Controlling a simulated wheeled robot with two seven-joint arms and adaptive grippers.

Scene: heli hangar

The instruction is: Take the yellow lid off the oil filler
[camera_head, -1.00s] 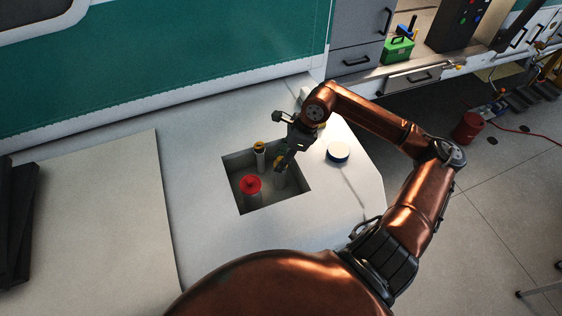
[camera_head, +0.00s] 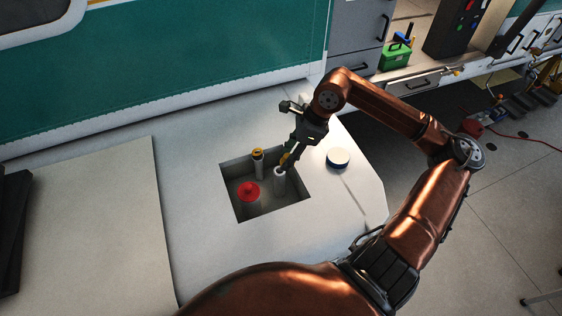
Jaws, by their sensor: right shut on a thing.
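My right gripper (camera_head: 287,157) is shut on a yellow lid (camera_head: 284,160), partly hidden by the fingers. It holds the lid just above the pale oil filler neck (camera_head: 279,184), whose top shows uncovered in the recess. A second slim neck with a yellow-orange top (camera_head: 258,154) stands to the left of it. A red cap (camera_head: 249,190) sits on a wider neck nearer the front. My left gripper is not in view.
A round white and blue lid (camera_head: 338,157) lies on the white surface to the right. A green toolbox (camera_head: 396,56) stands on the bench behind.

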